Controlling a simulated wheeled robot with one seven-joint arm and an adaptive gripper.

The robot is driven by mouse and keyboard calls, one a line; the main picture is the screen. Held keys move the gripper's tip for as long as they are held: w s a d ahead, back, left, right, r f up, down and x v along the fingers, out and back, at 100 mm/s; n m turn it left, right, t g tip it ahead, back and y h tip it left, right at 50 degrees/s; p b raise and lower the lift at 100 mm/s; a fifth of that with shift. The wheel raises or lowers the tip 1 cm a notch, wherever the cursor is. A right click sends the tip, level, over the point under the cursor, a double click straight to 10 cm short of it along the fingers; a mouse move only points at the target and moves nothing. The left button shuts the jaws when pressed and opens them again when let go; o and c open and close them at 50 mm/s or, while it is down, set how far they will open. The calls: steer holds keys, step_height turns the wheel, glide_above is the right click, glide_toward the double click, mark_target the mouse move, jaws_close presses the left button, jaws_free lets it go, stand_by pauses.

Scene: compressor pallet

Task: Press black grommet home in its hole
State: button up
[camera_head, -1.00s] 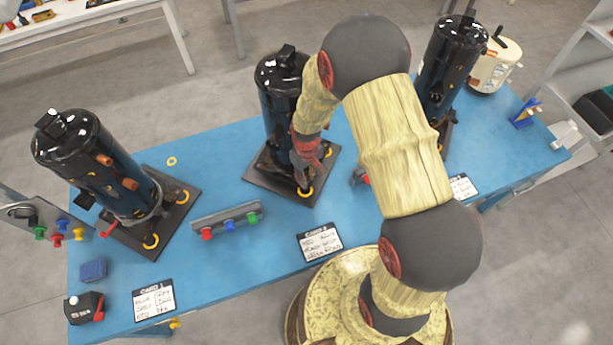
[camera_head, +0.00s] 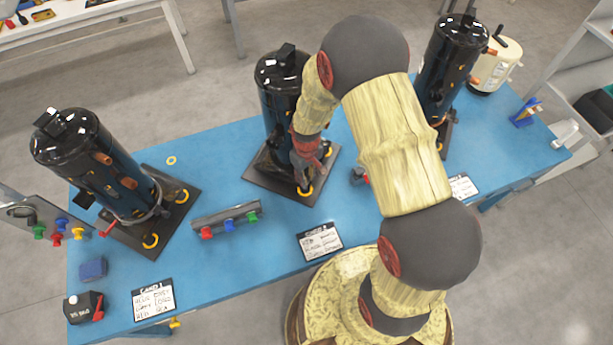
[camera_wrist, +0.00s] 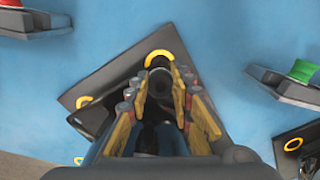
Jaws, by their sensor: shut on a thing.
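My gripper (camera_head: 303,178) points down at the front corner of the middle compressor's dark base plate (camera_head: 264,189). In the wrist view my gripper (camera_wrist: 160,80) is shut on a dark round piece, the black grommet (camera_wrist: 159,61). The grommet shows between the fingertips, in front of a yellow ring (camera_wrist: 158,53) on the plate corner. The ring also shows in the head view (camera_head: 306,192). The hole is hidden, and I cannot tell whether the grommet touches the plate. The middle compressor (camera_head: 275,90) stands upright behind my gripper.
A left compressor (camera_head: 90,165) and a right compressor (camera_head: 447,70) stand on the blue table (camera_head: 225,260). A rail with red, blue and green grommets (camera_head: 228,222) lies left of my gripper. A card (camera_head: 319,241) lies at the front edge.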

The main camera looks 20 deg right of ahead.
steer(key=shift+f+b, duration=0.55)
steer(key=shift+f, duration=0.4)
steer(key=o, duration=1)
steer(key=shift+r, duration=0.1)
step_height(320, 180, up, 12)
stand_by(0.3)
steer(key=s+r+m+t, duration=0.1)
steer(key=s+r+t, duration=0.1)
steer(key=s+r, duration=0.4)
steer(key=s+r+m+t, duration=0.1)
steer(key=s+r, duration=0.5)
steer(key=r, duration=0.7)
steer(key=s+r+m+t, duration=0.1)
steer(key=s+r+t, duration=0.1)
steer(key=s+r, duration=0.4)
steer(key=shift+s+a+r+t, duration=0.1)
steer(key=shift+s+r+t, duration=0.1)
steer(key=shift+r, duration=0.95)
steer(key=shift+s+r+t, duration=0.1)
steer(key=shift+s+r, duration=0.05)
steer(key=shift+r, duration=0.95)
